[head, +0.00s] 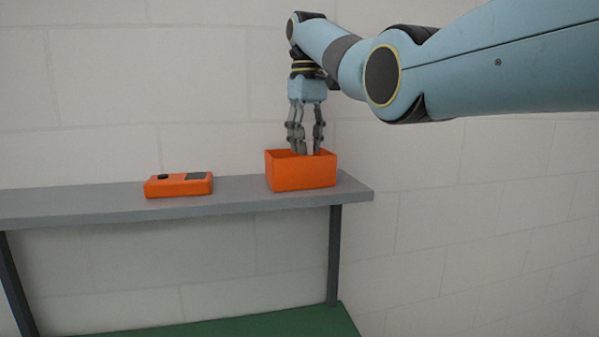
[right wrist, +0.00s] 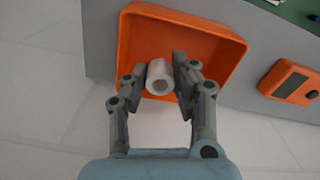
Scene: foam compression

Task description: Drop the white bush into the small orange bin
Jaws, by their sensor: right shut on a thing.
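The small orange bin (head: 301,174) stands at the right end of the grey shelf. It also shows in the right wrist view (right wrist: 222,44). My right gripper (head: 306,150) points down into the bin's opening, with its fingertips at about rim height. In the right wrist view my right gripper (right wrist: 157,77) is shut on the white bush (right wrist: 159,76), a short white cylinder with a hole in its end, held over the bin's inside. In the head view the bush is mostly hidden by the fingers. My left gripper is not in view.
An orange device (head: 179,185) with a dark screen lies on the grey shelf (head: 238,188), left of the bin. The shelf between them is clear. A green surface (head: 250,324) lies below. A pale block wall stands behind.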

